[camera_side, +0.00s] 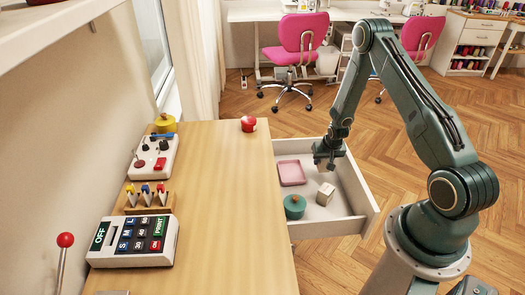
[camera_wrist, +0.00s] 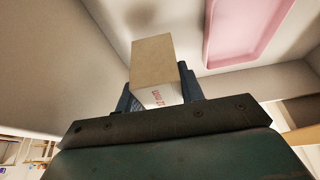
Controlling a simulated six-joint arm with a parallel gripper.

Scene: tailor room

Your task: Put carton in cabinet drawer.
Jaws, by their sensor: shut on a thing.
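The carton (camera_side: 325,195) is a small pale beige box, seen inside the open cabinet drawer (camera_side: 362,207) in the side view. In the wrist view, the carton (camera_wrist: 165,62) sits between my two fingers, with red print on its near face. My gripper (camera_side: 328,164) points down over the drawer and is shut on the carton. I cannot tell whether the carton touches the drawer floor. The drawer is pulled out to the right of the wooden cabinet (camera_side: 232,205).
A pink tray (camera_side: 291,173) and a round teal container (camera_side: 295,206) are in the drawer left of the carton. The drawer walls stand close around. On the cabinet top are a red round object (camera_side: 249,124) and a control panel (camera_side: 134,241); its middle is clear.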

